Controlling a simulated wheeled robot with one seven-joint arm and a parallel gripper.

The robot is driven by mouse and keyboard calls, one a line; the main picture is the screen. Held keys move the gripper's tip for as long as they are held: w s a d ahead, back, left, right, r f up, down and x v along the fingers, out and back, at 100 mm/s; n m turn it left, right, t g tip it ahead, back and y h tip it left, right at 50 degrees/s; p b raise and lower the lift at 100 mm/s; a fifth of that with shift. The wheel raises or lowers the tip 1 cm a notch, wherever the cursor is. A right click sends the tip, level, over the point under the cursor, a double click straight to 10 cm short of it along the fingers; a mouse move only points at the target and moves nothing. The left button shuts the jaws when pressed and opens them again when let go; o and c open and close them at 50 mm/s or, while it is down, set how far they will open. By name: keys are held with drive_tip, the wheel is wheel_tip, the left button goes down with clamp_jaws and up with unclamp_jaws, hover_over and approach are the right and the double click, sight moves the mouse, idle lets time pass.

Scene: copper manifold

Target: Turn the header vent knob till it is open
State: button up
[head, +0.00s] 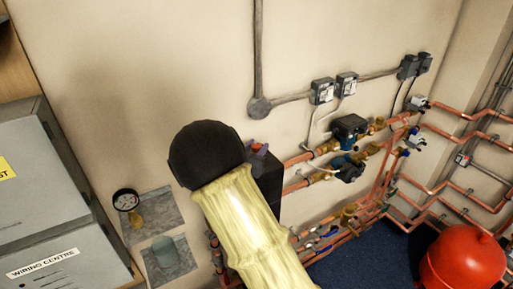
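A small red-and-blue fitting (259,149) shows at the top of a dark box-shaped body (269,186) on the wall. It may be the header vent knob, but it is too small and too partly covered to tell its setting. My arm, with a yellowish sleeve and a black rounded end, crosses in front and hides the left part of the dark body. My gripper cannot be made out; it is either hidden behind my arm or outside the view.
Copper pipes with pumps (349,128) and valves run right of the dark body. A red vessel (462,262) stands at lower right. A gauge (126,200) and a grey cup (165,251) sit on wall shelves left, beside grey cabinets (42,165). Blue floor shows between.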

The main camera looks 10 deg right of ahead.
drive_tip(key=c, duration=0.5)
